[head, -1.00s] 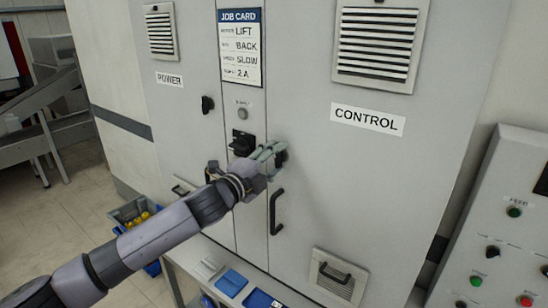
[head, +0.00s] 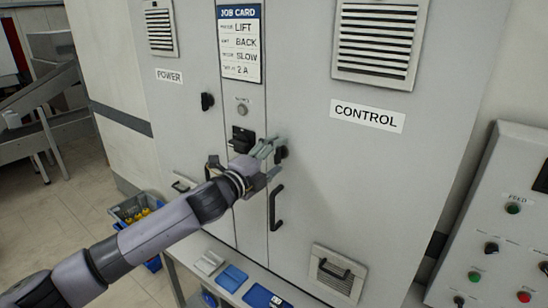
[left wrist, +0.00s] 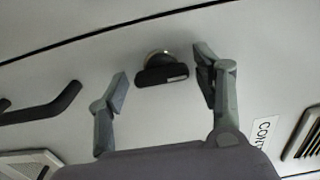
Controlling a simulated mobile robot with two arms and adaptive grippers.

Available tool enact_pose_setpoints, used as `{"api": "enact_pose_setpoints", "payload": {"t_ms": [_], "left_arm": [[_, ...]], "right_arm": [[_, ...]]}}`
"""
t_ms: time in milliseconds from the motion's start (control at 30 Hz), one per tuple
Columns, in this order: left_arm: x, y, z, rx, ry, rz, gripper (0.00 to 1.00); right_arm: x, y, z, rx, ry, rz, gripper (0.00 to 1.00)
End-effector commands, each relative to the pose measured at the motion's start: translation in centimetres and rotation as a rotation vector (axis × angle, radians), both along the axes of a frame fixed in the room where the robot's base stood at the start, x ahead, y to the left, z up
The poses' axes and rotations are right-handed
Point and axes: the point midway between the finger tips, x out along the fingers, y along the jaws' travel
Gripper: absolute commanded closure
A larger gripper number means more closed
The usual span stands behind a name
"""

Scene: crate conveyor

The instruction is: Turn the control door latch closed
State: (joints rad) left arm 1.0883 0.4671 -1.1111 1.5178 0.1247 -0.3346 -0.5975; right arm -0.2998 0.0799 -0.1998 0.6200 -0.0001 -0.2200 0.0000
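The control door (head: 400,190) is the wide grey panel with the CONTROL label (head: 368,116). Its small black latch (head: 281,154) sits near the door's left edge, above a black pull handle (head: 275,208). In the left wrist view the latch (left wrist: 162,72) is a short dark bar on a round base, lying roughly in line with the door seam, so about upright on the door. My left gripper (head: 268,157) is at the latch. In the left wrist view its fingers (left wrist: 163,80) are spread on either side of the bar, with gaps visible. My right gripper is not in view.
The POWER door's black knob (head: 207,102) and a black switch (head: 242,141) are left of the latch. A table with blue trays (head: 232,278) stands below. A control panel (head: 500,230) is at the right. The door face right of the latch is clear.

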Motion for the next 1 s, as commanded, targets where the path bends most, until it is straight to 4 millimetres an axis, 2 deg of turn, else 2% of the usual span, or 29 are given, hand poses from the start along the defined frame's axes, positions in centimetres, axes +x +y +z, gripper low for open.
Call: {"api": "enact_pose_setpoints", "payload": {"t_ms": [333,467,1000], "left_arm": [[0.0,0.0,0.1,-0.001,-0.001,0.0,0.33],[-0.7,0.6,0.1,-0.001,0.0,0.001,0.33],[-8.6,6.3,-0.1,-0.001,0.001,0.0,0.33]], "right_arm": [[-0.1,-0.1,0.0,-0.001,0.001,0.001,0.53],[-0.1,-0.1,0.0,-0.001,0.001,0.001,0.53],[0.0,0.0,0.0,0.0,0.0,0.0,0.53]]}}
